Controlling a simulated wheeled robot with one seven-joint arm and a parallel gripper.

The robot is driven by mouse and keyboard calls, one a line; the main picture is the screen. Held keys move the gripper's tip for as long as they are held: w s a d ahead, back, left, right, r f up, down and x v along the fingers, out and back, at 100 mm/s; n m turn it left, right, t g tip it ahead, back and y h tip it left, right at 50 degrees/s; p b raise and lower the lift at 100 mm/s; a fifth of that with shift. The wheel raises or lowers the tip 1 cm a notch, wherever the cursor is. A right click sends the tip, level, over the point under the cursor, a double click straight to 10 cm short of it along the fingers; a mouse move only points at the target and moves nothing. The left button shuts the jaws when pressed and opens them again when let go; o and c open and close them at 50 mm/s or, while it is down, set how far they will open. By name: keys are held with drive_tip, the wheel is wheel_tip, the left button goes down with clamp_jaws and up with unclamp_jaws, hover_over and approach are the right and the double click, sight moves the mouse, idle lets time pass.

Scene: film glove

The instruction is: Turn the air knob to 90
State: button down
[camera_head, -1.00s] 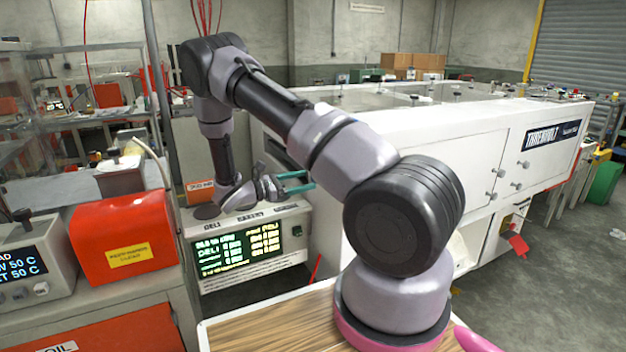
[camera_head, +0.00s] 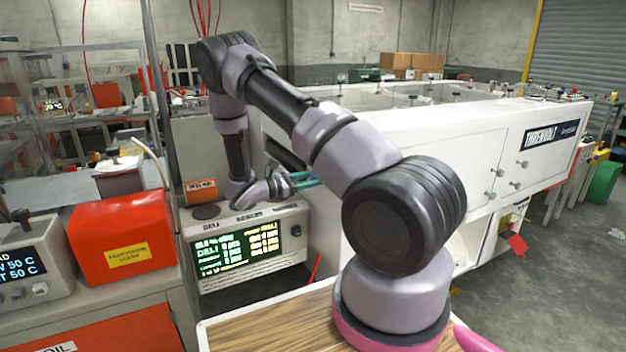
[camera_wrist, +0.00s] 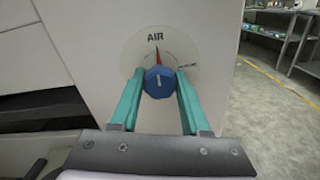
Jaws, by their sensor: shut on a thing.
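The air knob (camera_wrist: 159,82) is blue and sits on a round white dial marked AIR (camera_wrist: 156,50) on a pale panel in the wrist view. A red pointer on the dial points nearly straight up, and a pale mark on the knob also stands near upright. My gripper (camera_wrist: 160,90) has its teal fingers on either side of the knob, shut on it. In the head view my gripper (camera_head: 308,179) reaches to the side of the white machine (camera_head: 430,150). The knob is hidden there.
A control box with a lit display (camera_head: 238,248) stands just below my gripper. A red box (camera_head: 122,240) stands on the bench at left. A dark opening (camera_wrist: 45,115) lies left of the dial panel. Open floor shows at right.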

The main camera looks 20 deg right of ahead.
drive_tip(key=m, duration=0.4)
drive_tip(key=shift+m, duration=0.3)
drive_tip(key=m, duration=0.4)
drive_tip(key=shift+a+m, duration=0.1)
drive_tip(key=shift+m, duration=0.2)
drive_tip(key=m, duration=0.4)
drive_tip(key=shift+m, duration=2.3)
drive_tip(key=shift+c, duration=1.9)
unclamp_jaws()
